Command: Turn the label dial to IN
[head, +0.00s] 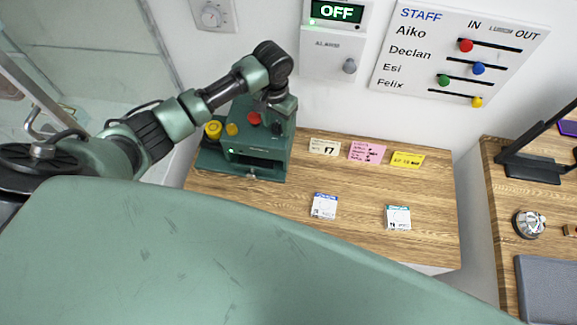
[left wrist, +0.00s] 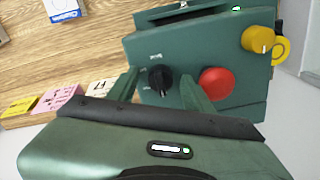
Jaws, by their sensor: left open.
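The label dial (left wrist: 160,81) is a black knob on the front of a green machine (left wrist: 225,48), with small white labels beside it that I cannot read clearly. Its exact pointing direction is too small to tell. My left gripper (left wrist: 158,88) is open, with one green finger on each side of the dial; I cannot tell whether they touch it. In the head view the machine (head: 240,153) stands at the table's back left, and my left gripper (head: 272,104) is over its right part, largely hiding the dial. My right gripper is not in view.
A red button (left wrist: 216,82) sits close beside one finger, with a yellow knob (left wrist: 257,39) farther right. The wooden table (head: 350,185) bears several small cards and boxes. A staff board (head: 455,50) and a lit OFF sign (head: 337,11) hang behind.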

